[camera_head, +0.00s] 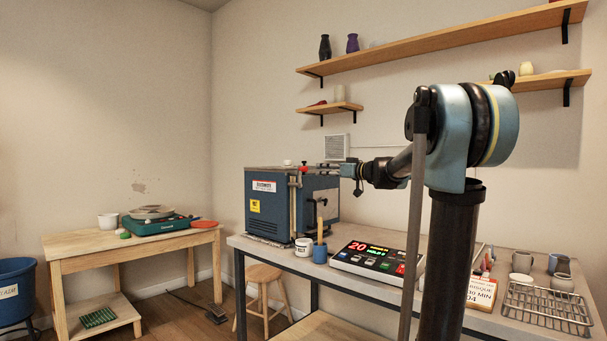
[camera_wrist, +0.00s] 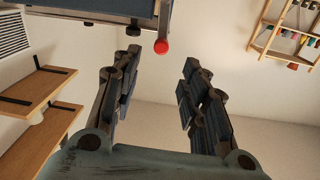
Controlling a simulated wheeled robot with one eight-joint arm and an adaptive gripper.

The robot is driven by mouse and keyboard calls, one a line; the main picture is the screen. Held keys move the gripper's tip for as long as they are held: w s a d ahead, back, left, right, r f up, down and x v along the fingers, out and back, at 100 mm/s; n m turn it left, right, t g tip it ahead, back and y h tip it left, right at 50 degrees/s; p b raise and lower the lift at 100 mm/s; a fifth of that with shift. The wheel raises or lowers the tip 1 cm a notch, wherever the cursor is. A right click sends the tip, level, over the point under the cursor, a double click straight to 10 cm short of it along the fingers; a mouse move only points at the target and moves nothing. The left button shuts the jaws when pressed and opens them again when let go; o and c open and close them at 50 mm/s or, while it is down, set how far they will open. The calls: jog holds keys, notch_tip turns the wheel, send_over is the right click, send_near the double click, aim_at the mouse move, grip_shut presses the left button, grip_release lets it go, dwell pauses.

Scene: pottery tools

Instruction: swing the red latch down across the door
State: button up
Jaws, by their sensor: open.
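The blue kiln (camera_head: 270,204) stands on the grey-topped table, its front bearing white and yellow labels. The red latch (camera_head: 303,169) shows as a red ball knob near the kiln's upper front corner. In the wrist view the red knob (camera_wrist: 161,46) sits at the end of a short metal bar, between the two fingertips in the picture. The bar appears to stand upright. My gripper (camera_head: 320,167) is at the kiln's top right, close to the knob. In the wrist view my gripper (camera_wrist: 161,62) has its fingers spread, with nothing between them but the knob beyond.
A white mug (camera_head: 303,247) and a blue cup with a wooden tool (camera_head: 320,252) stand before the kiln. A control panel (camera_head: 377,259), a clipboard (camera_head: 481,292) and a wire rack (camera_head: 546,307) lie farther right. Wall shelves (camera_head: 440,40) hang above. A wooden table (camera_head: 70,246) stands left.

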aim_at(307, 169)
jog(key=x, duration=1.2)
jog(key=shift+w+a, duration=0.1)
jog(key=shift+a, duration=0.15)
